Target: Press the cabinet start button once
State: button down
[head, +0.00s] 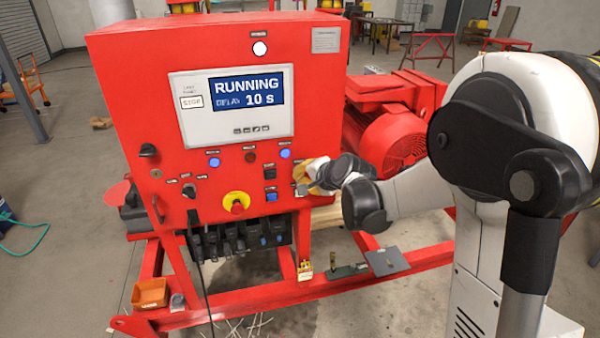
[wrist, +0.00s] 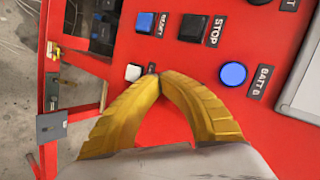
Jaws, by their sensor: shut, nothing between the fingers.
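The red cabinet (head: 140,110) carries a screen (head: 238,103) reading "RUNNING" with a 10 s delay line. My gripper (wrist: 152,72) is shut and empty, its yellow fingertips together at the panel beside a white square button (wrist: 133,72). The fingertips cover most of that button's dark label, so I cannot read it or confirm it is the start button. The tips appear beside the button, not over its face; contact is unclear. In the head view my gripper (head: 304,180) is at the cabinet's lower right.
Close by are a black STOP button (wrist: 193,28), a blue RESET button (wrist: 145,22) and a round blue BATT B lamp (wrist: 233,73). A red emergency knob (head: 237,207) on a yellow disc sits lower left. A red motor (head: 395,140) stands right of the cabinet.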

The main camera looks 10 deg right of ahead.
jog(key=shift+s, duration=0.8)
jog(key=s, duration=0.5)
jog(key=shift+s, duration=0.1)
dwell(0.7)
jog(key=s+f+n+g+h+b, duration=0.1)
jog(key=s+f+n+b, duration=0.2)
jog(key=s, duration=0.6)
jog(key=s+f+n+g+h+b, duration=0.1)
jog(key=s+f+n+b, duration=0.3)
jog(key=s+b, duration=0.3)
jog(key=s+f+n+g+h+b, duration=0.1)
jog(key=s+f+n+b, duration=0.3)
jog(key=s, duration=0.7)
jog(key=shift+s+g+b, duration=0.25)
jog(key=shift+g+b, duration=0.05)
jog(key=shift+b, duration=0.1)
